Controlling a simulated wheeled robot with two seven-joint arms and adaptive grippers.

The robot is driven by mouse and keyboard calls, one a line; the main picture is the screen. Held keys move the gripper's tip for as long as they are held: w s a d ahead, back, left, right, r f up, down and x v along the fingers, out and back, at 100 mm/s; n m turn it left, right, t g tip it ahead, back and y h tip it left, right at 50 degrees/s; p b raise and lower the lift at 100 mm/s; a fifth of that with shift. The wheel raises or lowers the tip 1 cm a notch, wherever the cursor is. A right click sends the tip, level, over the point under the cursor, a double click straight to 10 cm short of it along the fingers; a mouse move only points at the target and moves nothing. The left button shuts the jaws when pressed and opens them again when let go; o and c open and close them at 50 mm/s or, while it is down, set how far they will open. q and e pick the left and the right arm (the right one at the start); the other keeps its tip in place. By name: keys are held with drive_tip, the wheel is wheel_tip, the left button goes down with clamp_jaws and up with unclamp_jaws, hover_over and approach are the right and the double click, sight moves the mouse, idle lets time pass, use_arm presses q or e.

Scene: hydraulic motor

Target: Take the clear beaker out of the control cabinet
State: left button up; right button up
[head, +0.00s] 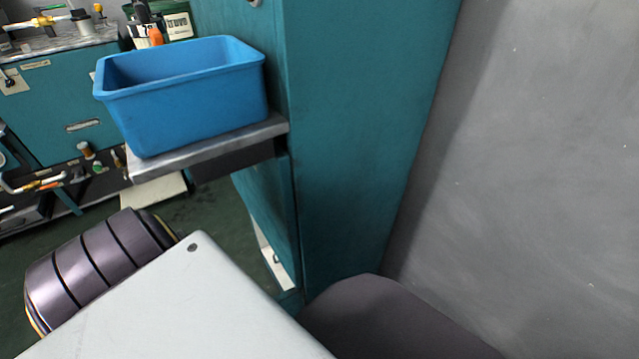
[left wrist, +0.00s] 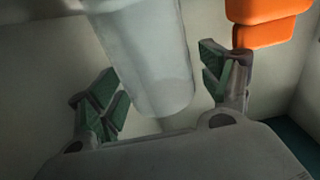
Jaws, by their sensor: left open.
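In the left wrist view the clear beaker (left wrist: 148,55) is a pale, see-through cylinder coming down from the top edge, with its rounded end near the middle. My left gripper (left wrist: 160,85) is open, with one green-padded finger on each side of the beaker. A gap shows on the left, and the right pad is close to the beaker's side; I cannot tell whether it touches. The teal control cabinet (head: 350,120) stands in the middle of the head view, and its inside is hidden there. Neither gripper shows in the head view.
A blue bin (head: 185,105) sits on a grey metal shelf (head: 205,148) against the cabinet. A grey wall (head: 540,150) lies to the right. In the left wrist view an orange object (left wrist: 262,30) is at upper right, near the right finger. A teal workbench (head: 65,100) stands at far left.

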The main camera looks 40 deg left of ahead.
use_arm(q)
drive_tip(key=shift+c, duration=0.2)
drive_tip(key=c, duration=1.1)
drive_tip(key=shift+r, duration=0.2)
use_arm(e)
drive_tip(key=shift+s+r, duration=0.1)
